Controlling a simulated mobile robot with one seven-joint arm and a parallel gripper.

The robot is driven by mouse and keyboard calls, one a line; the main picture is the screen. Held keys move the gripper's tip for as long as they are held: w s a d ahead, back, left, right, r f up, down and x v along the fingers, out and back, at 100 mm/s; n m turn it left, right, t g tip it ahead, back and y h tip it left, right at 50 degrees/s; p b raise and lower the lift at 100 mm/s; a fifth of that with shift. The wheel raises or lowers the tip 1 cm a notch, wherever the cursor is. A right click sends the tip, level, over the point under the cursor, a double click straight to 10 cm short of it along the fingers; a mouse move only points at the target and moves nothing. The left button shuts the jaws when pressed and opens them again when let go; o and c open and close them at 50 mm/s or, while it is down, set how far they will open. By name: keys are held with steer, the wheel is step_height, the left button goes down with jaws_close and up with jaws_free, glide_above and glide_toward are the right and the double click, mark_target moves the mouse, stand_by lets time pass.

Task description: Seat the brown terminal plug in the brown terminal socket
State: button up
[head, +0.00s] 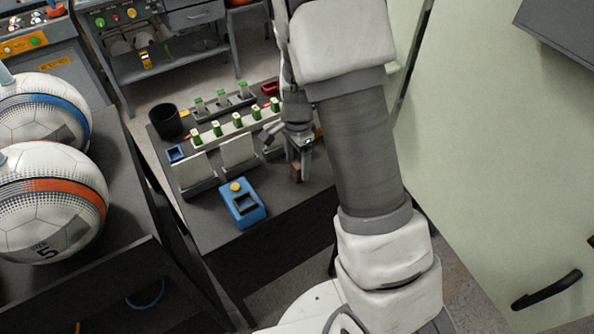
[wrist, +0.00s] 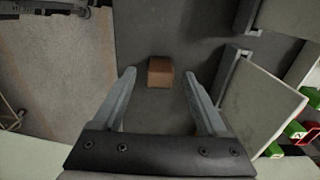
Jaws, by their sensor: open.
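The brown terminal plug (wrist: 160,72) is a small brown block on the dark table surface, seen in the wrist view between and slightly beyond the fingertips. It also shows in the head view (head: 296,172), just beside my fingers. My gripper (wrist: 159,76) is open, with one finger on each side of the plug and a visible gap to both. In the head view my gripper (head: 302,158) points down at the right part of the table. I cannot make out the brown terminal socket; my arm covers part of the table.
A blue box with a yellow button (head: 242,204) stands at the table's front. Pale upright panels (head: 238,151) and a rack of green-topped pieces (head: 237,120) stand left of my gripper. A black cup (head: 167,121) is at the far left. A pale wall (head: 480,150) closes the right.

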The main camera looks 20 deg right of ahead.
steer(key=shift+f, duration=0.9)
steer(key=shift+c, duration=0.3)
jaws_close()
